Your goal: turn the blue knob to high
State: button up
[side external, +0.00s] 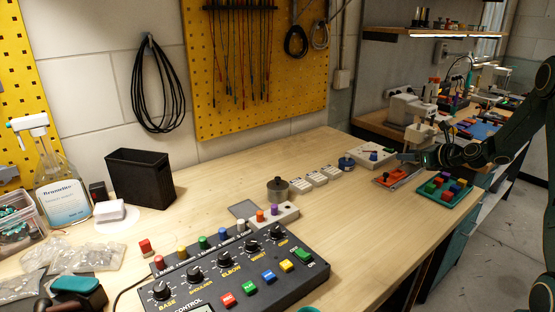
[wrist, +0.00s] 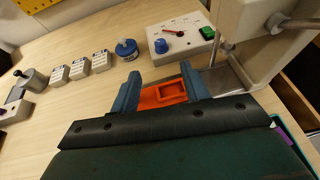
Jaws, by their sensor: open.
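The blue knob (wrist: 161,46) sits on the top left of a white box (wrist: 183,44), which also carries a red pointer (wrist: 174,31) and a green button (wrist: 207,33). In the side external view the knob (side external: 373,155) is small on the white box (side external: 366,149). My gripper (wrist: 160,88) is open, with its two blue fingers apart and nothing held between them. It is above an orange fixture (wrist: 163,93), short of the box and not touching the knob. In the side external view my gripper (side external: 408,157) is right of the box. The knob's setting is too small to read.
A beige machine (wrist: 262,38) stands close to the right of the box. A blue round container (wrist: 126,49) and several white blocks (wrist: 78,69) are to the left. A green tray (side external: 446,192) of coloured blocks lies right of the orange fixture. A black control panel (side external: 205,285) is in front.

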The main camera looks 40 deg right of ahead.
aim_at(375, 155)
jog(key=shift+f, duration=0.1)
jog(key=shift+x, duration=6.85)
jog(key=c, duration=1)
